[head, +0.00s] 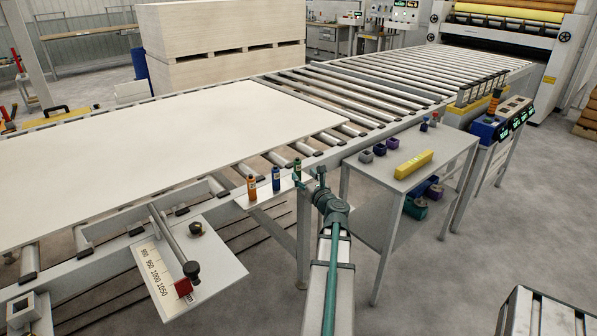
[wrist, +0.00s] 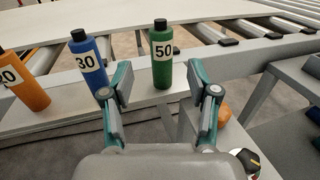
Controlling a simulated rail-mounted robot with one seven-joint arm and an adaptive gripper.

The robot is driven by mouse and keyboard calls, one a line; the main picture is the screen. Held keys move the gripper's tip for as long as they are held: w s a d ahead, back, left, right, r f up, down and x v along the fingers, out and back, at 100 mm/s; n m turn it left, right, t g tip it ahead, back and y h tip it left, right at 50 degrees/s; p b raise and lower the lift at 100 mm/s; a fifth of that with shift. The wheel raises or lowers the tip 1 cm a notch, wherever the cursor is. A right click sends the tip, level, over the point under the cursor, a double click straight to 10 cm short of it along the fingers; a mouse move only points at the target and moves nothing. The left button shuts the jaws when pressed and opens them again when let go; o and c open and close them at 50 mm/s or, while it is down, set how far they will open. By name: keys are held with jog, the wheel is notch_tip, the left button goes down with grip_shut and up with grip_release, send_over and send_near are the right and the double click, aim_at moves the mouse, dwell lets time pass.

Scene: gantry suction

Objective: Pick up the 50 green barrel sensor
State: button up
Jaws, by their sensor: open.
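The green barrel sensor (wrist: 161,58), labelled 50 with a black cap, stands upright on a narrow light shelf (wrist: 66,122) in the wrist view. It also shows in the head view (head: 297,169) as the rightmost of three barrels. My gripper (wrist: 160,93) is open, its teal-and-grey fingers spread to the left and right of the green barrel's line. The barrel appears ahead of the fingertips, with nothing between the pads. In the head view my gripper (head: 318,182) is just right of the shelf, partly hidden by my own arm.
A blue barrel labelled 30 (wrist: 89,62) stands close left of the green one, near my left finger. An orange barrel (wrist: 24,80) is farther left. A roller conveyor with a large white board (head: 170,140) lies behind. A grey table (head: 420,150) with a yellow block stands right.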

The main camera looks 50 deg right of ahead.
aim_at(299, 170)
jog(key=shift+f+x, duration=0.15)
jog(key=shift+x, duration=1.55)
jog(key=shift+f+x, duration=0.15)
jog(key=shift+x, duration=1.6)
jog(key=shift+s, duration=0.1)
jog(key=shift+c, duration=0.4)
grip_shut()
